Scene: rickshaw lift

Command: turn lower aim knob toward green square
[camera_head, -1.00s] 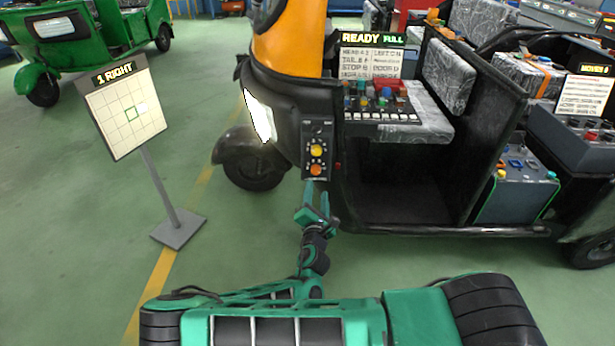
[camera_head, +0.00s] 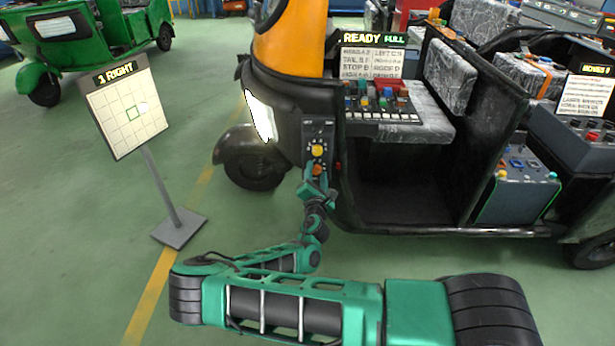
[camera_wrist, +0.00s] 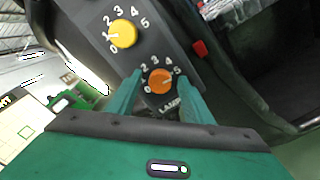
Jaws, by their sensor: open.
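The lower aim knob is orange with a numbered dial (camera_wrist: 160,81), on a dark panel below a yellow knob (camera_wrist: 123,33). My gripper (camera_wrist: 160,99) is open in the wrist view, with one finger on each side of the orange knob. I cannot tell whether either finger touches it. In the head view my gripper (camera_head: 316,182) is at the panel and partly covers the orange knob (camera_head: 317,168). The board (camera_head: 108,135) on a stand reads "1 RIGHT". It has a green square outline (camera_head: 132,114) and a white spot (camera_head: 143,107) just right of it.
The black and orange rickshaw (camera_head: 290,95) carries a lit headlight (camera_head: 260,118) left of the panel. A small red button (camera_wrist: 200,48) is right of the knobs. A console with several switches (camera_head: 378,98) sits under a "READY FULL" sign. Open floor lies between the board stand and the rickshaw.

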